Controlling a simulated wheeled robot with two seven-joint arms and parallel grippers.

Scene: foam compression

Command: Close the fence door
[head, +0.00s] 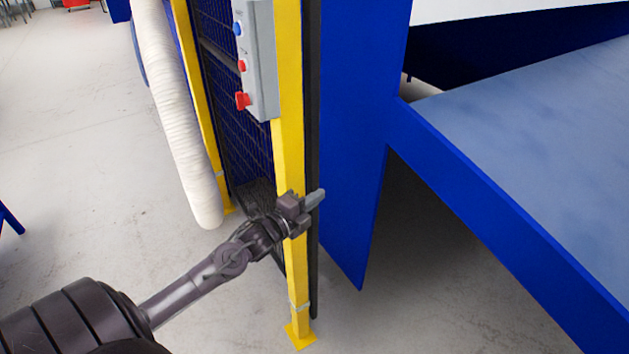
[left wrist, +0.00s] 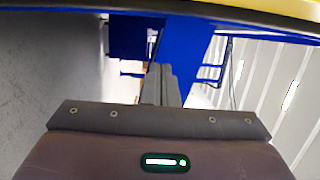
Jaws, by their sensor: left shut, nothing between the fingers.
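The yellow fence post (head: 288,160) stands upright in the middle of the head view, bolted to the floor. A narrow black upright edge (head: 313,120) runs along its right side; I cannot tell for sure whether this is the fence door seen edge-on. Dark mesh fencing (head: 238,105) lies to the left of the post. My left gripper (head: 314,199) is shut and empty. It crosses in front of the post's lower part, its fingertips pointing right, by the black edge. I cannot tell whether they touch. Its closed fingers (left wrist: 161,85) also show in the left wrist view. My right gripper is out of view.
A grey control box (head: 256,60) with blue and red buttons is on the post. A pale flexible hose (head: 178,110) hangs at the left. A blue panel (head: 355,130) and a blue-framed table (head: 470,195) stand right. Open floor (head: 80,170) lies left.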

